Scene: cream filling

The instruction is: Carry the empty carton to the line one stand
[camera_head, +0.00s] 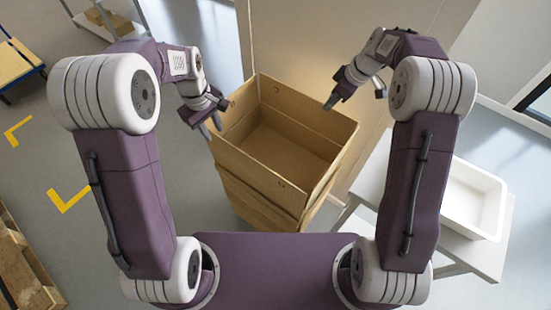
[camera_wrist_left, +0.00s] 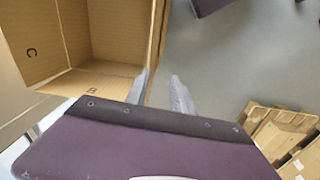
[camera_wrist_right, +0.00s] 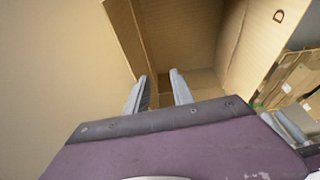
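The open brown carton (camera_head: 285,135) is empty and stands upright on another brown cardboard box (camera_head: 255,205), in the middle of the head view. My left gripper (camera_head: 213,121) is open at the carton's left wall. In the left wrist view, its fingers (camera_wrist_left: 160,92) are apart near the carton's wall edge (camera_wrist_left: 158,45). My right gripper (camera_head: 331,103) is open near the carton's right-hand far rim. In the right wrist view, its fingers (camera_wrist_right: 159,90) are apart near a wall edge (camera_wrist_right: 130,40). I cannot tell whether either touches the carton. No stand is marked as line one.
A white table (camera_head: 375,175) with a white tray (camera_head: 475,195) stands at the right, partly behind my right arm. A tan panel (camera_head: 310,45) rises behind the carton. A wooden pallet (camera_head: 25,265) lies at lower left. Floor with yellow marks (camera_head: 68,200) is clear at left.

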